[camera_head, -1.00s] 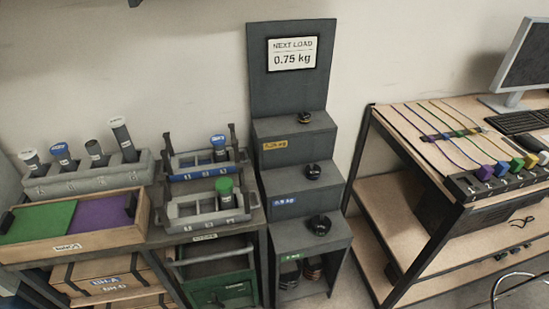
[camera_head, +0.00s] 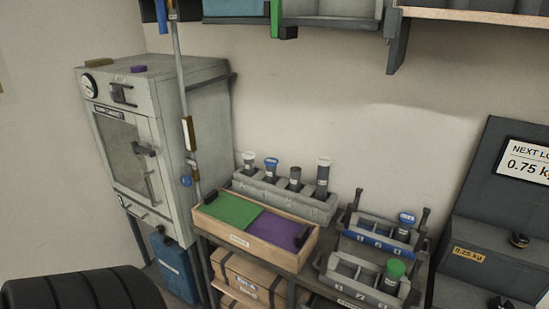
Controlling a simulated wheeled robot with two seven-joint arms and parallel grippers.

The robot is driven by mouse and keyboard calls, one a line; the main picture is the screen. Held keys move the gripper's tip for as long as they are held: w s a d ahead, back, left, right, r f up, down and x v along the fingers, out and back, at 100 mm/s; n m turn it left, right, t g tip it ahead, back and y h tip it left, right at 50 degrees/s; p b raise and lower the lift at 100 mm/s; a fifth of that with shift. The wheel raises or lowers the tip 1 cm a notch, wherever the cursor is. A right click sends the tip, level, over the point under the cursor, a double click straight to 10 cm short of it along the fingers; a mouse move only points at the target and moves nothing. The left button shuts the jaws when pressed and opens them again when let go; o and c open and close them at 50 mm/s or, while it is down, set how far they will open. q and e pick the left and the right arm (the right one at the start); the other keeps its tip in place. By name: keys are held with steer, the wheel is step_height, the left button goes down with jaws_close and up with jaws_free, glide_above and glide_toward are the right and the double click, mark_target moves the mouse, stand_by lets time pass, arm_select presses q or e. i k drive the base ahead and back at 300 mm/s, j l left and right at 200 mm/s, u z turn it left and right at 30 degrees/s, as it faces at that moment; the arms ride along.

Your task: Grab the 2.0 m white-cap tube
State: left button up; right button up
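A grey rack (camera_head: 285,198) on the bench in the middle holds several upright capped tubes. A tall tube with a white cap (camera_head: 323,172) stands at its right end. A shorter tube with a white cap (camera_head: 249,163) stands at its left end. Between them are a blue-cap tube (camera_head: 271,168) and a grey-topped tube (camera_head: 295,179). The length markings on the tubes are too small to read.
A wooden tray (camera_head: 228,238) with green and purple pads sits in front of the rack. Two smaller carriers (camera_head: 374,236) (camera_head: 352,273) stand to the right, holding blue-cap and green-cap tubes. A grey cabinet (camera_head: 190,130) stands left, and shelves (camera_head: 470,17) hang above.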

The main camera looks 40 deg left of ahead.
mark_target(248, 157)
steer(key=u, duration=1.6)
